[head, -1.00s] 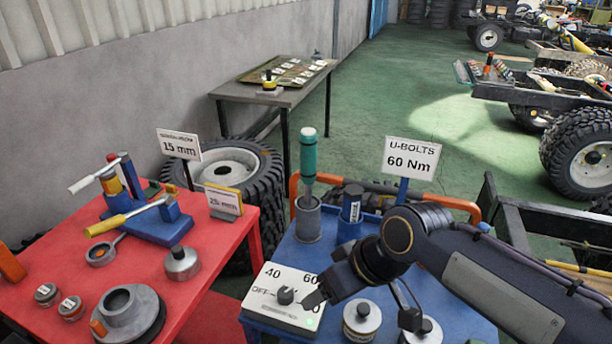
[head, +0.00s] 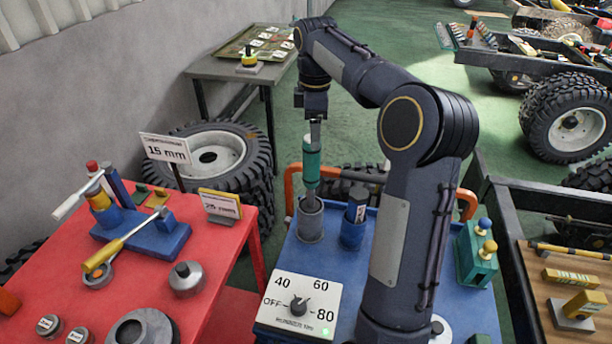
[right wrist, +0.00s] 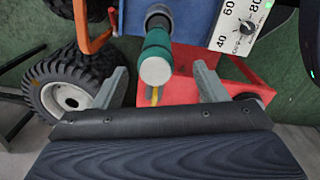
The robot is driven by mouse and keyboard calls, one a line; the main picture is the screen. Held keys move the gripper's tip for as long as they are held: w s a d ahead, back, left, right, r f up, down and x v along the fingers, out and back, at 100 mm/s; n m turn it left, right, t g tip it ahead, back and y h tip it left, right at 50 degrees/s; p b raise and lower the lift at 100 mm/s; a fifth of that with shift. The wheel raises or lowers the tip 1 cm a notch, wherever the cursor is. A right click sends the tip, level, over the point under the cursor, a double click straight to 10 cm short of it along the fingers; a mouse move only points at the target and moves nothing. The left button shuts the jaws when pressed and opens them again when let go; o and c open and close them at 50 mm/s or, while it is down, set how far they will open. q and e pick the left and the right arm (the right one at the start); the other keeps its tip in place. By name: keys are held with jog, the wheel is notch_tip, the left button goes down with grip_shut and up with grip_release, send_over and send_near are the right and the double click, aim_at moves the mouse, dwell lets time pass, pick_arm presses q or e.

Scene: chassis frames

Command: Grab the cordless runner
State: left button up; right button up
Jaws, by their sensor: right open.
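The cordless runner (head: 311,162), a teal-green upright tool, stands in a grey cylindrical holder (head: 309,222) on the blue cart. My right gripper (head: 315,128) is above it, pointing down at its top end. In the right wrist view the runner (right wrist: 156,58) shows end-on between the two grey fingers of the right gripper (right wrist: 159,76). The fingers are apart, with a gap on each side of the runner. How far down they reach along it I cannot tell. My left gripper is not in view.
A blue cup (head: 353,222) stands close to the right of the holder. A dial box (head: 300,302) sits at the cart's front. An orange rail (head: 288,187) runs behind. The red table (head: 227,238) with tools is at left. My right arm hides the U-bolts sign.

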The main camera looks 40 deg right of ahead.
aim_at(311, 152)
jog(key=shift+w+f+p, duration=0.2)
jog(key=shift+f, duration=1.75)
jog(key=shift+w+f+p, duration=0.2)
jog(key=shift+f, duration=1.75)
grip_shut()
jog(key=shift+r, duration=0.1)
